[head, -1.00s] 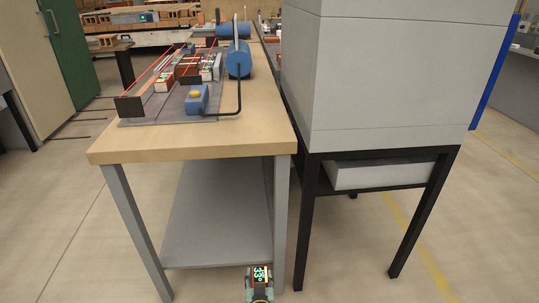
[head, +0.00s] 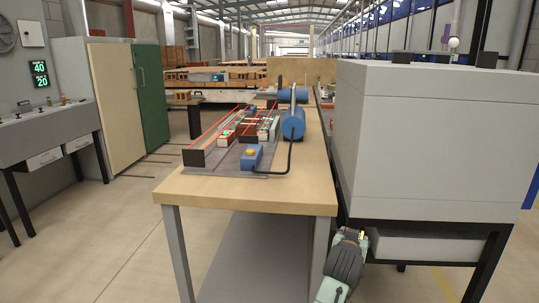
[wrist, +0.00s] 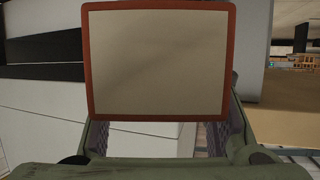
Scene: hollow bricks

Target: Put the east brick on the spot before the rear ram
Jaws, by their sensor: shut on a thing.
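My gripper (head: 352,238) is low at the right of the table in the head view, beside the grey cabinet's lower edge. In the wrist view my gripper (wrist: 163,128) is shut on a brick (wrist: 158,60), a squarish beige face with a red-brown rim. Which brick it is cannot be told. On the wooden table, a grey fixture (head: 214,166) carries red beams, small bricks (head: 226,137) and dark blocks. Two blue rams stand there, a nearer one (head: 292,124) and a farther one (head: 293,95). The spot before the rear ram is too small to make out.
The wooden table (head: 290,195) has a bare front strip. A blue box with a yellow button (head: 250,157) and a black bent pipe are at its near side. A large grey cabinet (head: 430,140) stands close on the right. Open floor (head: 110,240) lies left.

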